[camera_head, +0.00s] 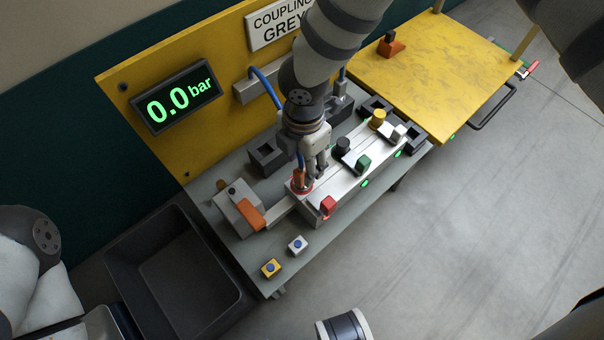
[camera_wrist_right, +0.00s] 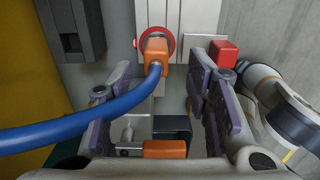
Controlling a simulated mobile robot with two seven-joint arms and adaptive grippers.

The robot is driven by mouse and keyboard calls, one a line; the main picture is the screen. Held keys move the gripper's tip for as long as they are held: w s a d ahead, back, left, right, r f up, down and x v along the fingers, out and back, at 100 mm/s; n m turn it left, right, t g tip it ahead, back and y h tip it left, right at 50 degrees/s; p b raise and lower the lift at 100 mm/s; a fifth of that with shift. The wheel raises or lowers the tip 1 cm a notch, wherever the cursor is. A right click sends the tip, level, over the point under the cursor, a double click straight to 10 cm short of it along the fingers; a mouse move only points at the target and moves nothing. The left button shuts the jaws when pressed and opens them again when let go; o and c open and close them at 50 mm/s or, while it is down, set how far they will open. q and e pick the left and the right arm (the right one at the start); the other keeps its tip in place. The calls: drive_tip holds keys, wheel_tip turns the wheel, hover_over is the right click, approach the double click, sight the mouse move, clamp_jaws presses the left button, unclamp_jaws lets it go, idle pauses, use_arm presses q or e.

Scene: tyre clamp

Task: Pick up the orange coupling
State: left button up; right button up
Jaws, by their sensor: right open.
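The orange coupling (camera_head: 299,180) sits on the near-left end of the silvery rail, at a red ring (camera_head: 303,187), with a blue hose leading up from it. In the right wrist view the coupling (camera_wrist_right: 154,50) is upright in the picture, with the hose (camera_wrist_right: 90,122) crossing in front of the left finger. My right gripper (camera_head: 317,172) is open above the rail, just beside the coupling. In the wrist view its two fingers (camera_wrist_right: 163,78) are spread, and the coupling shows beyond and between their tips; contact cannot be made out. My left gripper is out of view.
An orange-handled clamp (camera_head: 250,216) stands left. A display (camera_head: 180,97) reads 0.0 bar. A dark bin (camera_head: 165,265) stands below left. Floor at right is clear.

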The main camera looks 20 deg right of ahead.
sight(301, 170)
drive_tip(key=f+b, duration=0.1)
drive_tip(key=f, duration=0.5)
drive_tip(key=shift+w+a+f+b, duration=0.1)
drive_tip(key=shift+w+f+b, duration=0.1)
drive_tip(key=shift+b, duration=0.2)
drive_tip(key=shift+r, duration=0.15)
clamp_jaws()
